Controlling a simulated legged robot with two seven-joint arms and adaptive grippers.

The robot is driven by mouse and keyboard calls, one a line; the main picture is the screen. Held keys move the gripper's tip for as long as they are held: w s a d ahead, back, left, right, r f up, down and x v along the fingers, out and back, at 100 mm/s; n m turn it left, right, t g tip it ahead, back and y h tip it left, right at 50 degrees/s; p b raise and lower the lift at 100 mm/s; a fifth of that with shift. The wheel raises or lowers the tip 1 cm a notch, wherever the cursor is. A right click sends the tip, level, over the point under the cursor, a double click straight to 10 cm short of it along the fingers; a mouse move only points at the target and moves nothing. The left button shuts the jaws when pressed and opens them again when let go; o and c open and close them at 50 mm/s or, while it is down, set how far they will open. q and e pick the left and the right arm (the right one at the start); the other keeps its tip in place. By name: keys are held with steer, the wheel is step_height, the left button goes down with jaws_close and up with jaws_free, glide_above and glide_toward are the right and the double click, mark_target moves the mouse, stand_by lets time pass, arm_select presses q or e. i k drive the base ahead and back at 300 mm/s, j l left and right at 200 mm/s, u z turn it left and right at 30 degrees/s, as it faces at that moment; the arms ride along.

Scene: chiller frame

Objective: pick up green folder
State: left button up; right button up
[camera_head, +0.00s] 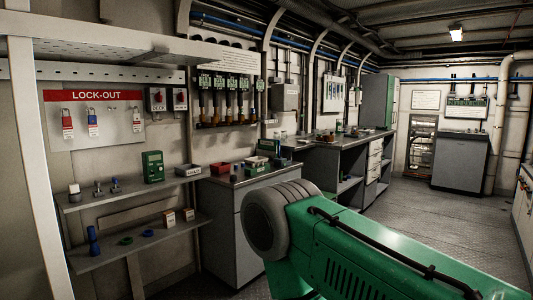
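I cannot make out a green folder for certain. A small upright green object (153,166) with markings on its front stands on the upper shelf at the left. A low green-fronted box (257,166) sits on the near cabinet top, too small to identify. Neither of my grippers is in view.
A large green housing with a grey round end (280,218) fills the right foreground and hides the floor behind it; I cannot tell whether it is mine. A lock-out board (94,116) hangs above the shelves. A workbench (345,150) lines the wall. Open floor (425,205) lies beyond.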

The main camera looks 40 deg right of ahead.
mark_target(265, 144)
steer(key=i+l+z, duration=1.15)
steer(key=i+z, duration=0.5)
steer(key=i, duration=1.5)
